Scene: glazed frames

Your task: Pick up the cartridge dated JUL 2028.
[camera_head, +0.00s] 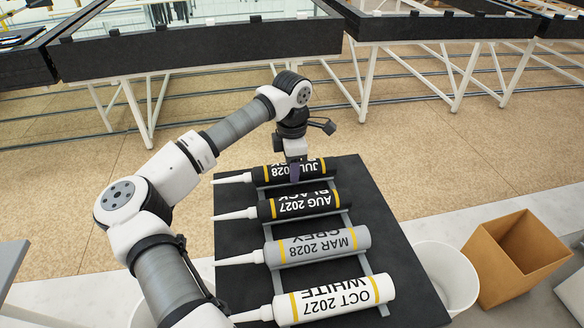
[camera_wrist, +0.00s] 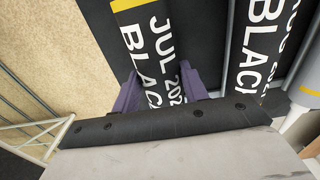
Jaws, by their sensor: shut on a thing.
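The black cartridge dated JUL 2028 (camera_head: 264,174) lies at the far end of a row on a dark board, its white nozzle pointing left. My gripper (camera_head: 294,173) reaches down onto it from above. In the wrist view, the purple fingers of my gripper (camera_wrist: 160,88) are on either side of the cartridge (camera_wrist: 150,40), whose JUL and BLACK lettering shows between them. The gripper is shut on it. The cartridge appears level and at the height of the rack; I cannot tell whether it is clear of the rails. The fingers hide part of its label.
Beside it lie a black cartridge dated AUG 2027 (camera_head: 303,203), a grey one dated MAR 2028 (camera_head: 318,247) and a white one dated OCT 2027 (camera_head: 335,298). A white bin (camera_head: 447,278) and an open cardboard box (camera_head: 515,258) stand right of the board (camera_head: 395,265).

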